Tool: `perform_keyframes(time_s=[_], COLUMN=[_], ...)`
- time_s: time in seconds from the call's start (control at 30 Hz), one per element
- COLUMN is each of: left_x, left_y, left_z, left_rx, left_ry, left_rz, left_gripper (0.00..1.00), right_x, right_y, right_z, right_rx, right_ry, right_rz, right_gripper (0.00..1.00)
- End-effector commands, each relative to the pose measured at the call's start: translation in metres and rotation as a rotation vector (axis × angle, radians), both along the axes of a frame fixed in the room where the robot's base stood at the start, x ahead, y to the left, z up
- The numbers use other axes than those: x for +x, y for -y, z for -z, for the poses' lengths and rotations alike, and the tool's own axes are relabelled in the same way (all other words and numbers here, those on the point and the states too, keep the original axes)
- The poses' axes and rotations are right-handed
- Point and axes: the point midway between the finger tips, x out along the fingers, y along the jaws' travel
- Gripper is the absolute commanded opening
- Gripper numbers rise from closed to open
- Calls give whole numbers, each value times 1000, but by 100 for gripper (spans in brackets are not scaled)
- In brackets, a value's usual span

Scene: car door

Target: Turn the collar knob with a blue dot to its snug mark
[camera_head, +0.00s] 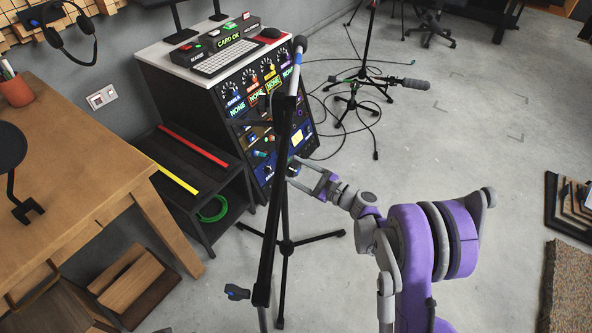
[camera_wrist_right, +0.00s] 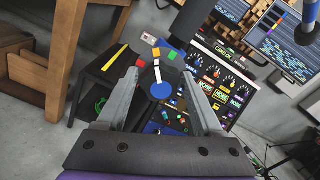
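A black microphone stand (camera_head: 285,215) stands upright in the middle of the head view. In the right wrist view, a round blue dot (camera_wrist_right: 160,91) marks a dark collar knob (camera_wrist_right: 150,78). A white stripe (camera_wrist_right: 158,73) runs upward from the dot. Orange, yellow and green patches (camera_wrist_right: 156,52) sit above it; I cannot read them as marks. My right gripper (camera_head: 297,173) is open beside the stand's pole. In the right wrist view, its fingers (camera_wrist_right: 160,76) spread on both sides of the knob; I cannot tell whether they touch it. My left gripper is not in view.
A black rack panel with dials (camera_head: 262,85) stands behind the stand. A wooden table (camera_head: 80,150) and a low black shelf (camera_head: 180,165) are left. Cables (camera_head: 340,115) lie behind; floor at right is mostly open.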

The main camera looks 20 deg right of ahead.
Motion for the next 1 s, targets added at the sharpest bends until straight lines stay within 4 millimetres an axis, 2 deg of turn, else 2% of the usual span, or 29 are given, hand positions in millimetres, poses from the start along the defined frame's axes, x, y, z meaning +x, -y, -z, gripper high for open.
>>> perform_keyframes(time_s=[0.03,0.07,0.1,0.47,0.8,1.0], left_x=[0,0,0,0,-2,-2], left_y=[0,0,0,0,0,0], left_z=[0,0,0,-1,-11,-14], left_rx=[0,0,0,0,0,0], left_ry=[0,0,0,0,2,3], left_rz=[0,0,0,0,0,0], left_gripper=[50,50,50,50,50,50], right_x=[0,0,0,-5,-56,-78], right_y=[0,0,0,5,45,62], right_z=[0,0,0,-1,-1,-1], right_rx=[0,1,1,1,0,1], right_ry=[0,-1,-1,0,0,1], right_rz=[0,0,0,2,5,2], right_gripper=[79,84,86,86,86,86])
